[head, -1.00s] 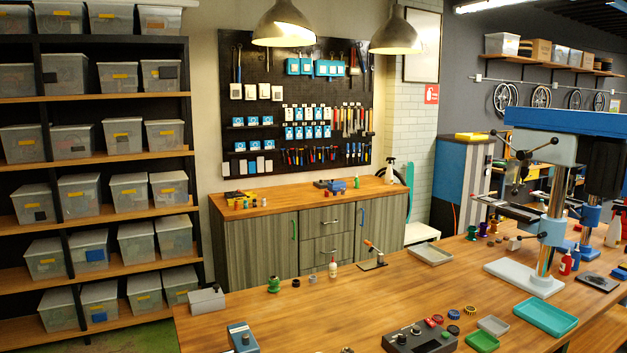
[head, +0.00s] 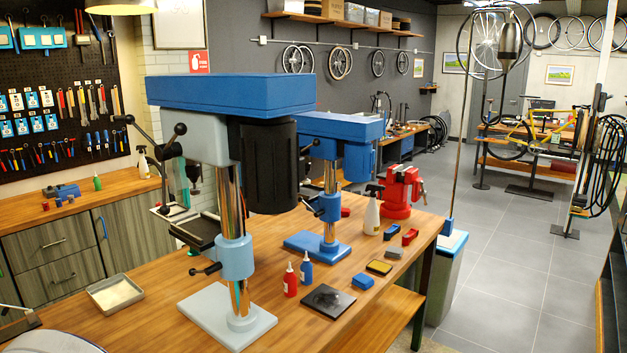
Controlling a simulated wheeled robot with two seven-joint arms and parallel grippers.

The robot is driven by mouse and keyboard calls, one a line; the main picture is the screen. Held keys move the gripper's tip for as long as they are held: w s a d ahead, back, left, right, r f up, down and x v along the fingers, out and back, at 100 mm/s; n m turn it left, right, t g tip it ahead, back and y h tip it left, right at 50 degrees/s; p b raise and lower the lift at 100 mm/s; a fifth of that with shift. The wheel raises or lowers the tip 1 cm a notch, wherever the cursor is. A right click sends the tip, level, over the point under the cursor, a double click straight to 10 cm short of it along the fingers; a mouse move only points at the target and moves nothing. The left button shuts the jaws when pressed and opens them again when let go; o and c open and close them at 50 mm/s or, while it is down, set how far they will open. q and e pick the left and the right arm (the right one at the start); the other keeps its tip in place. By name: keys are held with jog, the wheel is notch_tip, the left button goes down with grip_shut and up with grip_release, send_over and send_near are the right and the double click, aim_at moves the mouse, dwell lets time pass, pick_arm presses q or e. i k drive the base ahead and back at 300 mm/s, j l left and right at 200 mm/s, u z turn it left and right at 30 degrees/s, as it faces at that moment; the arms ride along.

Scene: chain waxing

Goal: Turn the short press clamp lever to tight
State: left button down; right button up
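The short drill press (head: 345,132) is the blue one, standing on the bench behind and to the right of a taller grey and blue press (head: 232,92). On its column is a blue collar with a small dark clamp lever (head: 313,209) pointing left. The lever is small here, so I cannot tell whether it is tight. The tall press carries a similar dark lever (head: 206,269) low on its column. Neither of my grippers is in view.
A white spray bottle (head: 372,214) and red vise (head: 402,190) stand behind. Grey floor (head: 500,270) is open to the right.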

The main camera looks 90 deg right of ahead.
aim_at(308, 206)
jog(key=k+l+z, duration=0.1)
jog(key=l, duration=0.35)
jog(key=k+l+z, duration=0.1)
jog(key=k+l, duration=0.15)
jog(key=l, duration=0.25)
jog(key=k+l+z, duration=0.1)
jog(key=l, duration=0.35)
jog(key=k+l+z, duration=0.1)
jog(key=l, duration=0.4)
jog(key=k+l, duration=0.2)
jog(key=l, duration=0.3)
jog(key=k+l+z, duration=0.15)
jog(key=l, duration=0.35)
jog(key=k+l+z, duration=0.1)
jog(key=l, duration=0.45)
